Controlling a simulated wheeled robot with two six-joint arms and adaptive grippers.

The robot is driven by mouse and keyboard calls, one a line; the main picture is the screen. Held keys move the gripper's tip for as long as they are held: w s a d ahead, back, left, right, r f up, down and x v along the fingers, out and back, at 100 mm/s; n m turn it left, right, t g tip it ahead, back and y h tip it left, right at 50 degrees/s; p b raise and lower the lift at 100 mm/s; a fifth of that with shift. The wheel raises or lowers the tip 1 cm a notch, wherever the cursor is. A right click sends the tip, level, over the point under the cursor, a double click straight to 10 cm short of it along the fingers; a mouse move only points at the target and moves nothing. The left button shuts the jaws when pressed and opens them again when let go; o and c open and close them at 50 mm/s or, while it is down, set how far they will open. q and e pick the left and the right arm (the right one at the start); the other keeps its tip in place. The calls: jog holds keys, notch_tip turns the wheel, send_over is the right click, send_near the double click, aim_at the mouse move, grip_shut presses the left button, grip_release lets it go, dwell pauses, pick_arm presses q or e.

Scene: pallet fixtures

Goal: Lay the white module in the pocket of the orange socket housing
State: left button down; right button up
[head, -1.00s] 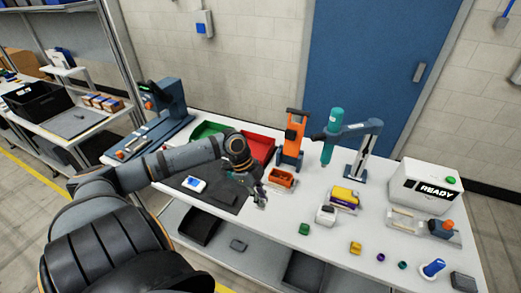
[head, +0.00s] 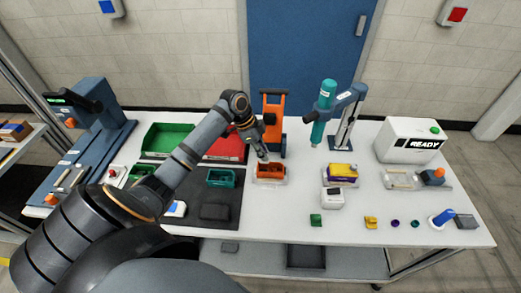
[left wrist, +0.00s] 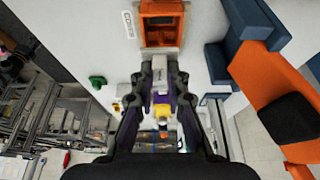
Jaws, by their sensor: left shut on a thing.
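The orange socket housing (head: 270,171) stands on a pale base plate in the middle of the table. It also shows at the top of the left wrist view (left wrist: 160,22), its pocket facing up. My left gripper (head: 262,155) is just above and behind the housing's left part in the head view. In the left wrist view my left gripper (left wrist: 160,82) is shut on a small pale piece, which looks like the white module (left wrist: 160,68). The fingers hide much of it. I cannot tell whether it touches the housing. My right gripper is out of view.
An orange toggle fixture (head: 273,115) stands close behind the housing. A yellow and purple housing (head: 343,172) and a white block (head: 332,198) are to the right. A teal press (head: 322,110) stands behind them. A dark mat (head: 228,207) lies to the left.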

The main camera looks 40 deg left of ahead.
aim_at(262, 162)
pick_arm(q)
jog(key=f+b, duration=0.3)
jog(key=f, duration=0.1)
jog(key=shift+a+b, duration=0.3)
jog(key=shift+a, duration=0.05)
jog(key=shift+d+f+b, duration=0.1)
jog(key=shift+f+b, duration=0.2)
jog(key=shift+f, duration=0.8)
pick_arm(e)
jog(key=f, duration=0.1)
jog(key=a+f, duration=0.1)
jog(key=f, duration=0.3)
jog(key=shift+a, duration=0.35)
pick_arm(q)
jog(key=shift+r+p, duration=0.1)
jog(key=shift+p, duration=0.45)
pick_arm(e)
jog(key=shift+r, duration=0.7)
pick_arm(q)
jog(key=shift+f+b, duration=0.3)
jog(key=shift+f, duration=0.4)
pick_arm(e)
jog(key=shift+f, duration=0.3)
pick_arm(q)
jog(key=c, duration=1.7)
grip_release()
jog(key=shift+o, duration=0.2)
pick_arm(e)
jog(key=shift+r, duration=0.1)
